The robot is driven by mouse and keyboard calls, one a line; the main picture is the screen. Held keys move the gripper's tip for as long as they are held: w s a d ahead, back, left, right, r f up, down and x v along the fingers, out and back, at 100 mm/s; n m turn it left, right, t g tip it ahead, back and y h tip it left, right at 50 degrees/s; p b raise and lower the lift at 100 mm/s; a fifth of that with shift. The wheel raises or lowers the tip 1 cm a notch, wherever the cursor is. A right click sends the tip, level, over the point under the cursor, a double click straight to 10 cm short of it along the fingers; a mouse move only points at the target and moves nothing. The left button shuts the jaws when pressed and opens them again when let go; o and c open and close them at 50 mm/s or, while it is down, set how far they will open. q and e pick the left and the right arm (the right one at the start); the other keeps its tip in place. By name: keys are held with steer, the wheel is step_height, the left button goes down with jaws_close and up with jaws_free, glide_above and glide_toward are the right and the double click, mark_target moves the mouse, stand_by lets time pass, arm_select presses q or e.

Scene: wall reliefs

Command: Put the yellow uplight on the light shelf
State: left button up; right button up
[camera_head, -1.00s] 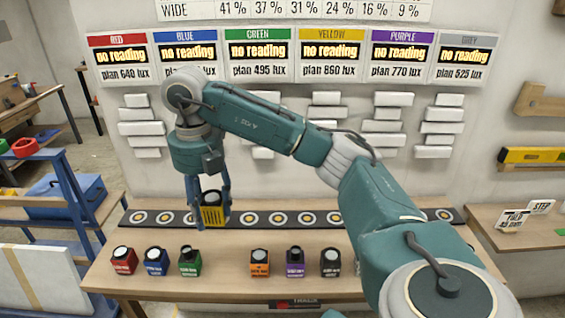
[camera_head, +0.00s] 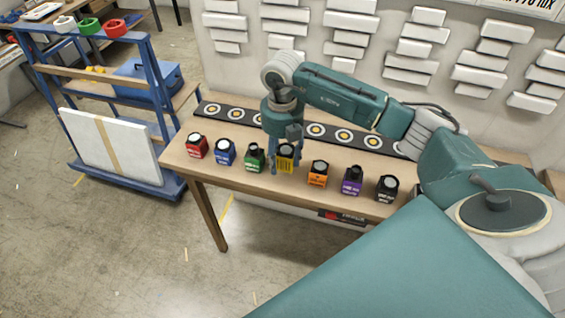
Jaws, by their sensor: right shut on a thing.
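The yellow uplight (camera_head: 285,163) is a small yellow block with a dark body and a pale round top. My right gripper (camera_head: 286,158) points down and is shut on it. It is in the row of uplights, between the green uplight (camera_head: 255,158) and the orange uplight (camera_head: 318,175). I cannot tell whether its base touches the wooden bench (camera_head: 222,178). Behind it, along the wall, runs a dark strip (camera_head: 345,136) with ringed round marks, partly hidden by my right arm. I cannot tell which surface is called the light shelf. My left gripper is not in view.
A red uplight (camera_head: 197,147) and a blue uplight (camera_head: 226,153) stand to the left, a purple (camera_head: 352,182) and a grey-black one (camera_head: 386,189) to the right. A blue rack (camera_head: 163,80) stands at the left. White blocks (camera_head: 417,47) stick out from the wall. The floor in front is clear.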

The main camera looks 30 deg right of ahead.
mark_target(282, 169)
step_height(282, 169, down, 3)
steer(key=shift+f+p, duration=0.15)
steer(key=shift+p, duration=0.2)
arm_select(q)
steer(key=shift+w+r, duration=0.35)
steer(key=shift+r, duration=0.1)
arm_select(e)
steer(key=shift+f, duration=0.1)
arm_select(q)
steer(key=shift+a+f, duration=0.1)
arm_select(e)
steer(key=shift+f, duration=0.1)
steer(key=o, duration=1.7)
steer(key=shift+c, duration=0.2)
steer(key=shift+r, duration=0.45)
step_height(282, 169, up, 11)
steer(key=b, duration=0.3)
steer(key=shift+f+b, duration=0.2)
steer(key=shift+b, duration=0.2)
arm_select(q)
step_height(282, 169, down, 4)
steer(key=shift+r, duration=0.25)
arm_select(e)
steer(key=shift+r, duration=0.4)
